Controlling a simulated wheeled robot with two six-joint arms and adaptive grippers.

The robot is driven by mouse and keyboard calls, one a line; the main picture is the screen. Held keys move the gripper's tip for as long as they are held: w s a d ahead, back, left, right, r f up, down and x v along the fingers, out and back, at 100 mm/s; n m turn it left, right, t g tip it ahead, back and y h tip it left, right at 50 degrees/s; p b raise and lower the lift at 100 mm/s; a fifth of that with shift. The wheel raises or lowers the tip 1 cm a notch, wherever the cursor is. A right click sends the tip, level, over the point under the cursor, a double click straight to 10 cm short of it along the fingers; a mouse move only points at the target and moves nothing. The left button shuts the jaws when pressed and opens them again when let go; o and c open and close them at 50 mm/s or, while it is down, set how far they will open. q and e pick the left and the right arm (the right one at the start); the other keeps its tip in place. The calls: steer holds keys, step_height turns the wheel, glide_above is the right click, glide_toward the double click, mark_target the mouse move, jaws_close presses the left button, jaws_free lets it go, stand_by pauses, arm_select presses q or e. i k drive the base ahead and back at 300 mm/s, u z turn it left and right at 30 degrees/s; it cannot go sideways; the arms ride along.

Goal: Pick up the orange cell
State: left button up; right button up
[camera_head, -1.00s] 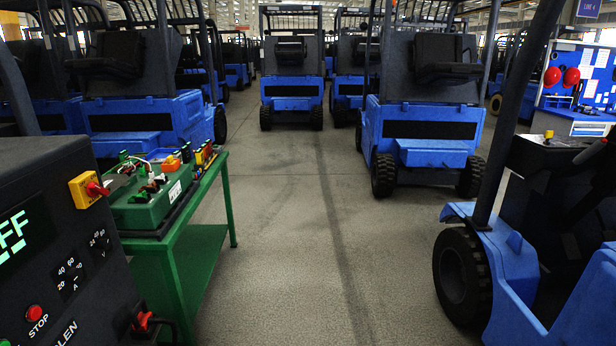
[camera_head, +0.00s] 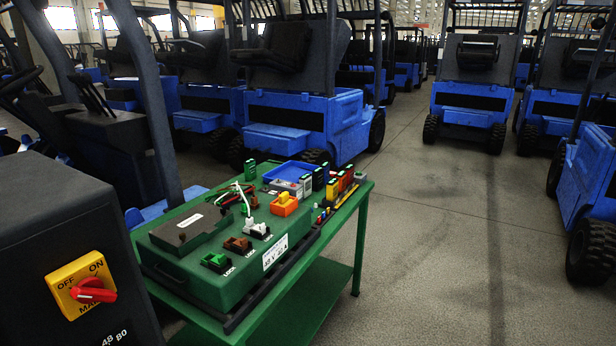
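A green table (camera_head: 367,196) stands ahead of me and carries a green case (camera_head: 215,285). On top of the case, near its back right corner, sits an orange block (camera_head: 284,204). At the table's back right is a row of small upright cells, among them a red one (camera_head: 342,181) and an orange-yellow one (camera_head: 332,189), partly hidden by their neighbours. I cannot tell for sure which orange piece is the orange cell. Neither of my grippers shows in the view.
A dark cabinet with a yellow and red switch (camera_head: 84,287) stands close at the left front. A blue tray (camera_head: 291,172) lies at the table's back. Blue forklifts (camera_head: 300,115) stand behind. The floor (camera_head: 430,260) right of the table is clear.

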mark_target(341, 175)
steer(key=u, duration=0.1)
steer(key=i, duration=0.25)
steer(key=u, duration=0.2)
steer(key=k, duration=0.35)
steer(key=z, duration=1.1)
steer(key=i, duration=1.05)
steer(key=u, duration=0.4)
steer(key=i, duration=0.7)
steer(key=u, duration=0.55)
